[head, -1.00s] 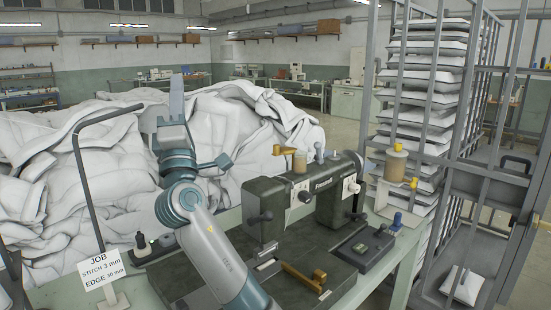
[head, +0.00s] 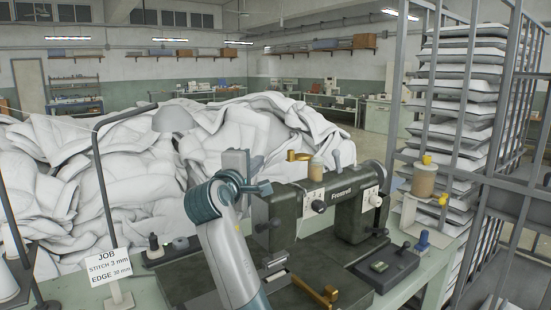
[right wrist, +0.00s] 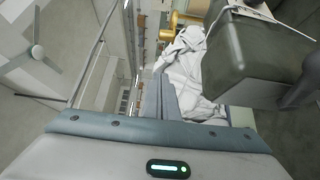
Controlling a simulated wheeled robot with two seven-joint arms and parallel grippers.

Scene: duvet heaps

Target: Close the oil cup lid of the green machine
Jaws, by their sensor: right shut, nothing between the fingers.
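The green machine (head: 345,212) stands on the table in the right half of the head view. On its top is a small amber oil cup (head: 316,169). Its brass lid (head: 298,155) sticks out to the left of the cup, so the cup looks open. My right gripper (head: 237,160) is left of the machine's head, apart from the lid, shut and empty. In the right wrist view the shut fingers (right wrist: 167,97) show left of the machine's dark body (right wrist: 262,60); a brass part (right wrist: 178,20), possibly the lid, shows beyond. My left gripper is out of view.
White duvets (head: 90,180) are heaped behind the table. A job sign (head: 109,268) stands at the front left. A larger amber jar (head: 424,180) with a yellow top is right of the machine, before a metal rack (head: 490,180) with stacked pillows.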

